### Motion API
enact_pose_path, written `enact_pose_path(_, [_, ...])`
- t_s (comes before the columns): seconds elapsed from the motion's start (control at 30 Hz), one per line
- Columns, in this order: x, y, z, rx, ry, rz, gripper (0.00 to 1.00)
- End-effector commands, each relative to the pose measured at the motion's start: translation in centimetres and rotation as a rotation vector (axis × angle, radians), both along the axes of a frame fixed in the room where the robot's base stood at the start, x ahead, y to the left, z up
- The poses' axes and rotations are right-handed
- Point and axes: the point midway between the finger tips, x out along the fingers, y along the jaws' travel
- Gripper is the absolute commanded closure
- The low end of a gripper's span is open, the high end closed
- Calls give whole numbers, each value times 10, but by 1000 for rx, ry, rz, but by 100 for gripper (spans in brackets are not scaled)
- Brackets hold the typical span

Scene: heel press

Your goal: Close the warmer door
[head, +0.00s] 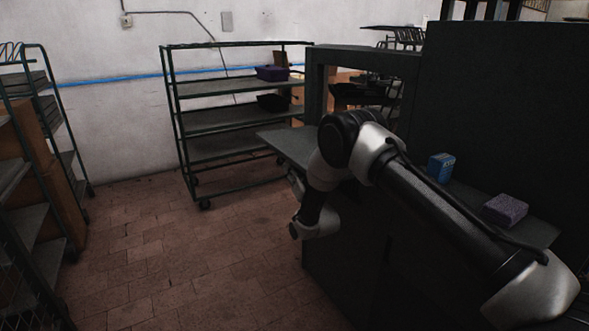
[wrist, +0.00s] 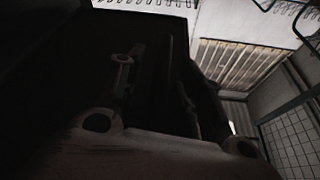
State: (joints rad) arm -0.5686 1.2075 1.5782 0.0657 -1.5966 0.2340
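The warmer is hard to single out; a big dark green cabinet (head: 500,110) fills the right of the head view, with an open-fronted green frame (head: 365,56) beside it. A flat dark panel (head: 285,145) juts out left of the frame, partly behind my arm. I cannot tell whether this panel is the warmer door. My gripper (wrist: 155,50) shows in the wrist view as dark fingers in deep shadow against a black surface. Its opening and any contact are unclear. In the head view my wrist hangs beside the panel, with the fingers not distinguishable.
A blue box (head: 441,167) and a purple block (head: 505,210) lie on a dark ledge behind my arm. A wheeled rack (head: 215,125) stands by the wall, carrying a purple bin (head: 272,73). Another rack (head: 40,150) is at left. The tiled floor (head: 170,250) between them is clear.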

Motion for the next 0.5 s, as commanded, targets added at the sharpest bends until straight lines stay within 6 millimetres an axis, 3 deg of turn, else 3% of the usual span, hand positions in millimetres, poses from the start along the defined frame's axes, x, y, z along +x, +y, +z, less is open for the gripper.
enact_pose_path(0.03, [0, 0, 0, 0, 0, 0, 63])
enact_pose_path(0.23, [0, 0, 0, 0, 0, 0, 99])
enact_pose_path(0.5, [0, 0, 1, 2, 1, 0, 100])
